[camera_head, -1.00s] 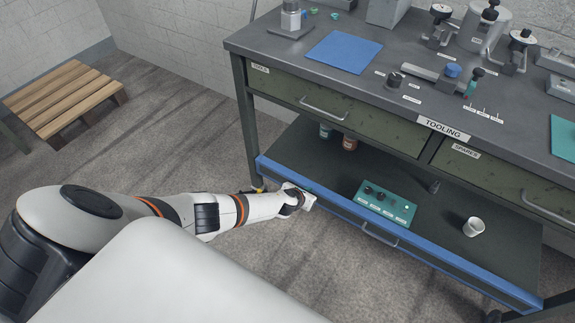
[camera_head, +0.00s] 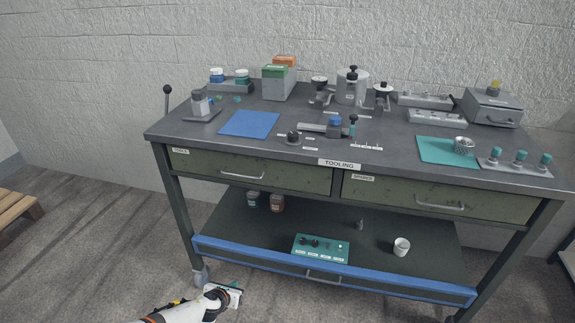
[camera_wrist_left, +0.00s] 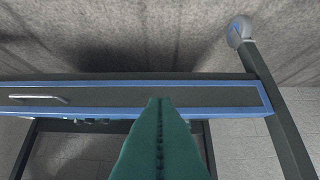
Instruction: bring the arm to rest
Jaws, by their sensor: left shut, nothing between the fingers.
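My left gripper (camera_head: 236,291) is at the bottom of the head view, in front of and below the blue front edge of the workbench's lower shelf. In the left wrist view its green fingers (camera_wrist_left: 160,125) lie together, shut and empty. The workbench (camera_head: 290,165) has a dark top and a blue-edged lower shelf (camera_wrist_left: 215,98), which crosses the wrist view behind the fingers. Only the end of my left arm shows. My right gripper is not in view.
A bench leg with a caster (camera_head: 201,275) stands near my gripper. A wooden pallet (camera_head: 17,207) lies at left. The floor between is clear.

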